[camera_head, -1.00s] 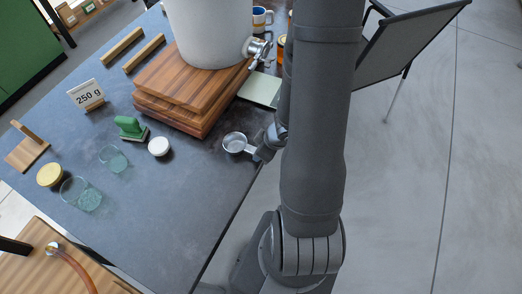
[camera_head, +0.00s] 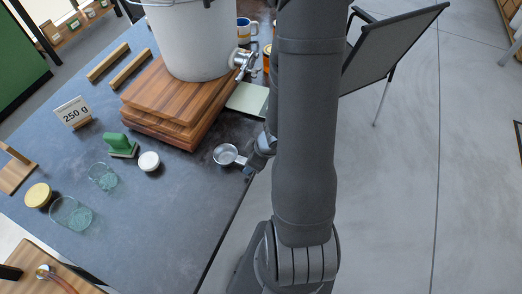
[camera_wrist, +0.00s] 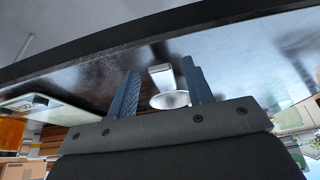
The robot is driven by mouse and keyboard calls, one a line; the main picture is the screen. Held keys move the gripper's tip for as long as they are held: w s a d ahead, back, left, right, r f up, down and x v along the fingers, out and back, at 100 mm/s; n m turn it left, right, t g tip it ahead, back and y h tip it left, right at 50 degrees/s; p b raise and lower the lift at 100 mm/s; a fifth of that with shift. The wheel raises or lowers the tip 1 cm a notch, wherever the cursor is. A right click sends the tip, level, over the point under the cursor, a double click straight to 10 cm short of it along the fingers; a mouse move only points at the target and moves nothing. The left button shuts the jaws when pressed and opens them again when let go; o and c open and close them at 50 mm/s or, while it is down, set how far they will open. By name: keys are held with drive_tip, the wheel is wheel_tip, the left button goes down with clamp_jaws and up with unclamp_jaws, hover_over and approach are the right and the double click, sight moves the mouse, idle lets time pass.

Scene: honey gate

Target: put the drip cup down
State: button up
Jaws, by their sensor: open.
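The drip cup (camera_head: 225,154) is a small round metal cup with a short handle. It appears to rest upright on the dark table near its right edge, right of the white lid. In the wrist view, the cup (camera_wrist: 170,99) shows beyond my gripper (camera_wrist: 160,70), with its pale handle (camera_wrist: 161,75) between the two blue-grey fingers. The fingers are open, with a visible gap on the left side of the handle; whether the right finger touches it I cannot tell. In the head view, my gripper (camera_head: 247,163) is at the handle side, partly hidden by my arm.
A white honey bucket (camera_head: 190,45) with a metal tap (camera_head: 240,62) stands on stacked wooden boards (camera_head: 165,105). A pale green pad (camera_head: 247,99) lies under the tap. Bare table lies below the cup.

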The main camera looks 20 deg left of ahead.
drive_tip(key=v, duration=1.1)
drive_tip(key=shift+r, duration=0.15)
drive_tip(key=shift+d, duration=0.15)
idle(0.4)
drive_tip(key=shift+x, duration=5.75)
drive_tip(key=shift+r, duration=0.2)
